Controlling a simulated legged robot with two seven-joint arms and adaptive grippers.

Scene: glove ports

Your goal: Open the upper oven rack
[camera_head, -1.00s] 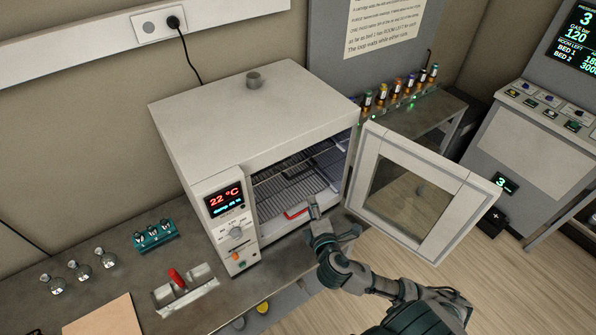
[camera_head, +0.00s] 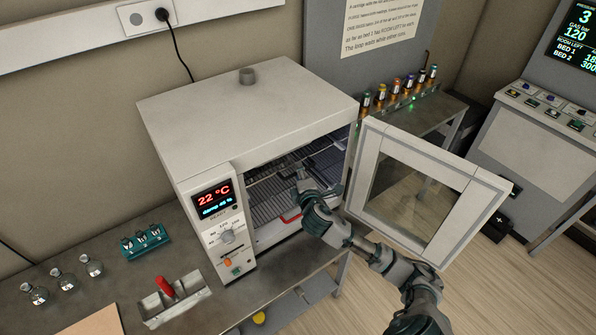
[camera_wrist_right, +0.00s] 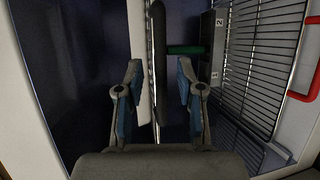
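The oven (camera_head: 190,130) stands on the bench with its glass door (camera_head: 430,200) swung open to the right. Wire racks (camera_head: 270,195) show inside at two levels. My right gripper (camera_head: 302,184) reaches into the opening, in front of the upper level. In the right wrist view the gripper (camera_wrist_right: 160,88) is open, and a pale rack edge (camera_wrist_right: 146,90) seen edge-on lies between or just beyond its blue-padded fingers; contact cannot be told. A dark bar with a green piece (camera_wrist_right: 186,49) is just past the fingertips. A red handle (camera_wrist_right: 303,97) is at the right. My left gripper is out of view.
The open door stands right of my right arm. A grey block with numbers (camera_wrist_right: 208,48) sits by the wire rack. Amber bottles (camera_head: 395,92) stand behind.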

